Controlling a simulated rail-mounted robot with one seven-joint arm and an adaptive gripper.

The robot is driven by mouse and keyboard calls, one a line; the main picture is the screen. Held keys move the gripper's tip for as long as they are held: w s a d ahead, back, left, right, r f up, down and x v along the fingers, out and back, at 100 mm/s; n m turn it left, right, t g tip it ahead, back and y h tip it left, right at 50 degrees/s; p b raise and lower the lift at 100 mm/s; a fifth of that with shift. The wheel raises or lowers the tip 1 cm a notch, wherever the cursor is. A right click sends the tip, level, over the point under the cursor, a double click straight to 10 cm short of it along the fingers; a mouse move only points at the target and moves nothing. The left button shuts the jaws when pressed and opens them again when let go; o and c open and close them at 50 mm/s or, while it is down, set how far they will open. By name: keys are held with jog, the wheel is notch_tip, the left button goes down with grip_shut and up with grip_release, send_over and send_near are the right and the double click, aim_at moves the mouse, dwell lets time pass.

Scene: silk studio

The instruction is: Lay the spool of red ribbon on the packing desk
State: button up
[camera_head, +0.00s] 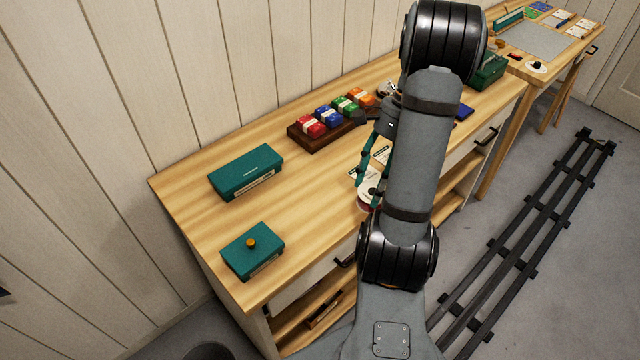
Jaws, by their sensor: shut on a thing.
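My gripper (369,184), with green fingers, is low over the front part of the near wooden desk (205,225), partly hidden behind my arm. It is shut on a small round thing with a white top and a dark red side, which looks like the spool of red ribbon (367,199). My arm hides part of the spool, and I cannot tell whether it touches the desk top. A second wooden desk (512,70) with a grey mat (540,40) stands beyond at the upper right; a small round dark-and-white item (537,66) lies on it.
A dark wooden rack (318,141) holds several coloured bundles behind my gripper. A long teal box (246,172) and a teal box with an orange knob (252,251) stand at the left. A green box (488,72) is at the desk's far end. Floor rails (520,235) run at the right.

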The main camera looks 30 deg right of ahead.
jog(key=w+d+f+m+t, duration=0.3)
jog(key=w+m, duration=0.2)
jog(key=m, duration=0.3)
jog(key=shift+m, duration=0.3)
jog(key=w+a+f+p, duration=0.1)
jog(key=w+a+f, duration=0.1)
jog(key=a, duration=0.1)
jog(key=w+a+f, duration=0.2)
jog(key=w, duration=0.1)
jog(key=w+a+f+p, duration=0.1)
jog(key=w+a+f, duration=0.1)
jog(key=a+f, duration=0.1)
jog(key=shift+w+a+p, duration=0.25)
jog(key=shift+a+p, duration=0.1)
jog(key=shift+f, duration=2)
jog(key=shift+f, duration=0.1)
jog(key=o, duration=1.1)
jog(key=shift+o, duration=0.2)
